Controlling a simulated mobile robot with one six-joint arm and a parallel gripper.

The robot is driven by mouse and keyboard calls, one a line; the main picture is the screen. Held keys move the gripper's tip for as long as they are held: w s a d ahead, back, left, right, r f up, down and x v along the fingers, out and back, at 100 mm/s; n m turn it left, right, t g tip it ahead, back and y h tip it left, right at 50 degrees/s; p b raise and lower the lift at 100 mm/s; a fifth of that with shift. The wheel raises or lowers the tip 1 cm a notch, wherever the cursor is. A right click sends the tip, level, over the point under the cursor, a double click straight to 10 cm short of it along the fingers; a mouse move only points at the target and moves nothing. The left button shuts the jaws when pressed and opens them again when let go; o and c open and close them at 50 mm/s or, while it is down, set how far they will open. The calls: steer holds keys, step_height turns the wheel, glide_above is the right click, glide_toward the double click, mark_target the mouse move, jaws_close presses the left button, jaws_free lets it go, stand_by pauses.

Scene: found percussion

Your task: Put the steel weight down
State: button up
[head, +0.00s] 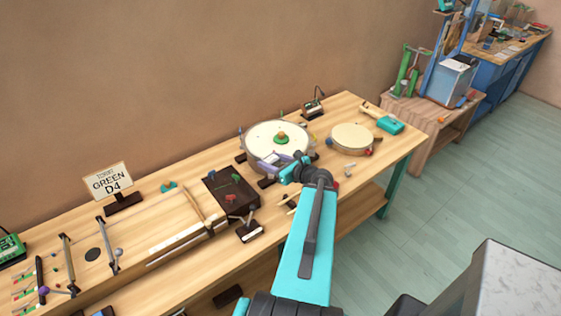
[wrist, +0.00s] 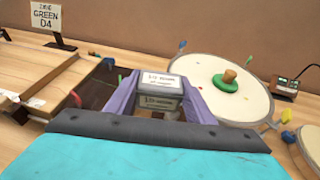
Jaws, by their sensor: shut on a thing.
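The steel weight (wrist: 162,82) is a grey block with a white label, seen in the wrist view. My gripper (wrist: 160,95) is shut on it, with one finger on each side. In the head view my gripper (head: 284,174) is at the near edge of the large round drum (head: 262,135). The drum also shows right of the weight in the wrist view (wrist: 193,78). Whether the weight touches anything below is hidden by my gripper.
A green disc with a wooden knob (head: 281,138) sits on the drum. A dark tray (head: 218,187) with small coloured pieces lies left of my gripper. A smaller drum (head: 351,137) stands to the right. A "GREEN D4" sign (head: 108,182) stands at the back left.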

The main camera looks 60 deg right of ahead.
steer(key=w+a+f+n+g+y+b, duration=0.1)
steer(key=w+a, duration=0.5)
steer(key=a, duration=0.6)
steer(key=w+a+f+n+g+y+b, duration=0.1)
steer(key=w+a+n+y+b, duration=0.3)
steer(key=a, duration=0.9)
steer(key=w+a+f+n+g+y+b, duration=0.1)
steer(key=w+a+n+y+b, duration=0.2)
steer(key=w+a, duration=0.7)
steer(key=shift+a+f+n+y, duration=0.1)
steer(key=shift+a+n+y, duration=0.5)
steer(key=shift+y, duration=0.4)
steer(key=shift+a+n+y, duration=0.4)
steer(key=shift+a+y, duration=0.3)
steer(key=shift+y, duration=0.3)
steer(key=a+n+g+y+b, duration=0.1)
steer(key=a, duration=0.3)
steer(key=a+n+g+b, duration=0.1)
steer(key=a, duration=0.3)
steer(key=a+f+n+y+b, duration=0.1)
steer(key=a, duration=0.3)
steer(key=shift+w+a+g+y, duration=0.1)
steer(key=shift+a+g+y, duration=0.2)
steer(key=shift+a+g, duration=0.1)
steer(key=shift+a, duration=0.3)
steer(key=shift+r, duration=0.1)
